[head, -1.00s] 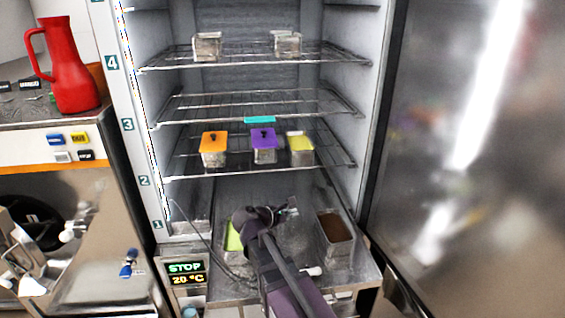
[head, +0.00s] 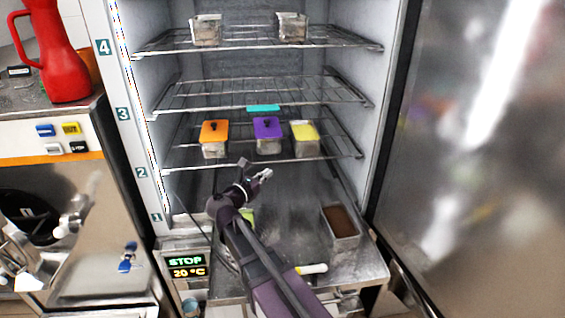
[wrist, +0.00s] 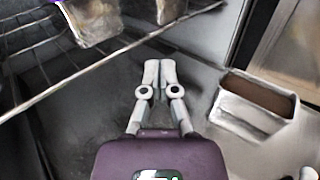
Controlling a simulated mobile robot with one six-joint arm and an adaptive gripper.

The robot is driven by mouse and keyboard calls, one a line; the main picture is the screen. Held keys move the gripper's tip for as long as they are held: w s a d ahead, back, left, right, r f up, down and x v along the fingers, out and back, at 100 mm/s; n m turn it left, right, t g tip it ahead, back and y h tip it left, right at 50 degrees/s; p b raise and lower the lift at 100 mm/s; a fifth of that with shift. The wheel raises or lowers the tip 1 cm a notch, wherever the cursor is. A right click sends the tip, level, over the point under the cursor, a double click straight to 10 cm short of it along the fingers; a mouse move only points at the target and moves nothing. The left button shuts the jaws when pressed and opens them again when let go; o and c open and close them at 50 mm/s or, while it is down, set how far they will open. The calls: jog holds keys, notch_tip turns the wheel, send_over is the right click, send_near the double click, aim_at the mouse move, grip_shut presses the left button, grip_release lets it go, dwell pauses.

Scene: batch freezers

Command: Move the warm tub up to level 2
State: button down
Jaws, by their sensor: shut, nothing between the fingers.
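No label shows which tub is warm. An open tub of brown contents (head: 341,222) stands on the level 1 floor at the right, also in the wrist view (wrist: 250,108). A green-lidded tub (head: 248,217) on the same floor is mostly hidden behind my arm. The level 2 wire shelf (head: 180,157) holds orange-lidded (head: 214,133), purple-lidded (head: 267,130) and yellow-lidded (head: 305,137) tubs. My gripper (head: 262,177) is shut and empty, in front of and below that shelf. Its fingertips (wrist: 160,70) are together in the wrist view, left of the brown tub.
The level 3 wire shelf (head: 225,95) looks mostly bare; a teal item (head: 263,107) shows near its front. Level 4 holds two tubs (head: 206,30). The open freezer door (head: 470,150) bounds the right. A pen-like item (head: 312,269) lies near the front edge.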

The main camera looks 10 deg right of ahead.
aim_at(296, 152)
jog(key=shift+w+d, duration=0.1)
jog(key=x, duration=1.3)
jog(key=shift+w+d+f, duration=0.1)
jog(key=shift+w+d, duration=0.1)
jog(key=shift+d, duration=0.05)
jog(key=shift+w+a, duration=0.1)
